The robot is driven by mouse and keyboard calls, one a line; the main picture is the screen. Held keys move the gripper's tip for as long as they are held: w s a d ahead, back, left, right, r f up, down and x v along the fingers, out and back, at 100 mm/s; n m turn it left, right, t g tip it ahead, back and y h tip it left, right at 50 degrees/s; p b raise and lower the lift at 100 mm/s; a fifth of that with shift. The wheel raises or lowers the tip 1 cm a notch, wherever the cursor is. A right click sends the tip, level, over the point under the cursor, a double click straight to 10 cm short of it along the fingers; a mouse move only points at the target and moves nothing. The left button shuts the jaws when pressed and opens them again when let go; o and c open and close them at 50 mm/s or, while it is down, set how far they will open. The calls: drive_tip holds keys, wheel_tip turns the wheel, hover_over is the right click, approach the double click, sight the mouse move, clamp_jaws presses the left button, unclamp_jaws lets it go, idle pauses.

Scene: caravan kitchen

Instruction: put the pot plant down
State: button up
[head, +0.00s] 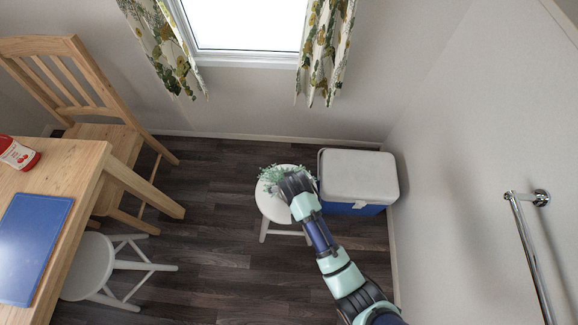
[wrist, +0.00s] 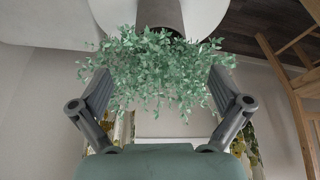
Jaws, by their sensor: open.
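The pot plant has bushy green leaves (head: 270,177) that show over a round white stool (head: 277,207) in the head view. In the wrist view its foliage (wrist: 160,72) fills the middle, and its grey pot (wrist: 160,14) is at the top edge, against the white stool seat (wrist: 112,14). The pot appears to stand on the seat, but its base is cut off. My gripper (head: 285,181) is over the stool. In the wrist view my gripper (wrist: 160,85) is open, with one finger on each side of the foliage; the pot is not between the fingertips.
A blue cool box (head: 358,180) with a pale lid stands close right of the stool. A wooden table (head: 62,170) with a blue board (head: 32,245) and a red bottle (head: 18,154), a wooden chair (head: 100,132) and another white stool (head: 88,268) are left. Dark floor (head: 200,230) between is clear.

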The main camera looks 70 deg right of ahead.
drive_tip(key=v, duration=0.2)
drive_tip(key=shift+s+a+r, duration=0.1)
drive_tip(key=shift+r, duration=0.25)
drive_tip(key=w+a+r+n+t, duration=0.5)
drive_tip(key=w+a+r, duration=0.7)
drive_tip(key=a+r, duration=0.15)
drive_tip(key=w+a+r+n+t+y, duration=0.1)
drive_tip(key=a+r+n+t+y, duration=0.3)
drive_tip(key=a+r, duration=1.3)
drive_tip(key=a+n+t, duration=0.1)
drive_tip(key=a+n, duration=0.1)
drive_tip(key=n, duration=0.1)
drive_tip(key=shift+w+t, duration=0.25)
drive_tip(key=shift+t, duration=0.05)
